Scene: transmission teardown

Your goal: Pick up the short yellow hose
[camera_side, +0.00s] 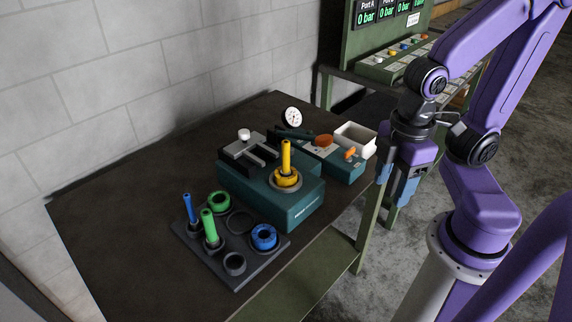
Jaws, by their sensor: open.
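A yellow upright tube (286,155), which looks like the short yellow hose, stands in a yellow ring (287,178) on the front top of a teal block (268,205). Whether it is one piece with the ring I cannot tell. My gripper (392,195) hangs at the right, beyond the table's right edge, with its blue fingers pointing down. It is open and appears empty. It is well apart from the yellow tube.
A dark tray (232,274) at the front holds a green tube (210,226), a blue tube (190,208), a green ring (219,201) and a blue ring (263,237). A white bin (357,137) and a gauge (293,117) stand behind. The table's left side (110,215) is clear.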

